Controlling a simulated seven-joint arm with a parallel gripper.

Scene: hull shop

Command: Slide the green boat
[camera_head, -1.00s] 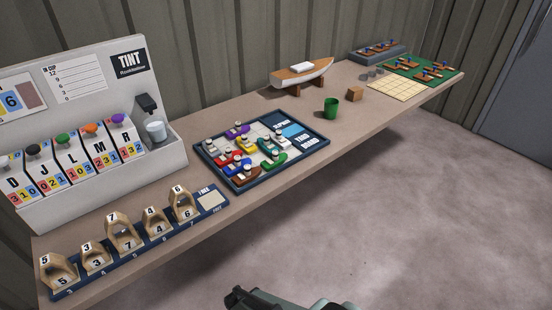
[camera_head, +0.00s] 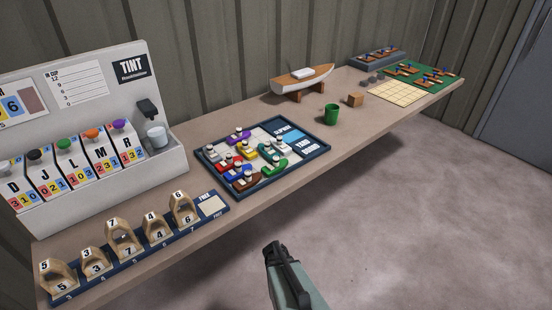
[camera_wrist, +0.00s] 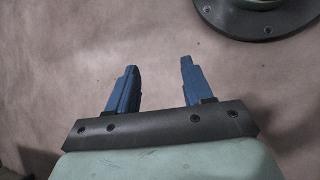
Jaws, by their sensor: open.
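The green boat (camera_head: 274,167) lies at the lower right among the other boats on the dark blue-rimmed yard board (camera_head: 325,146), in the head view. My gripper shows in the wrist view (camera_wrist: 160,82) with its two blue fingers apart and nothing between them. Behind the fingers is a plain brownish floor-like surface. In the head view my arm reaches in from the bottom, in front of the bench and clear of the boats; the fingertips cannot be made out there. The boat is not in the wrist view.
Purple (camera_head: 238,136), yellow (camera_head: 248,148), teal (camera_head: 268,149), red (camera_head: 228,160) and brown (camera_head: 246,181) boats crowd the board.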

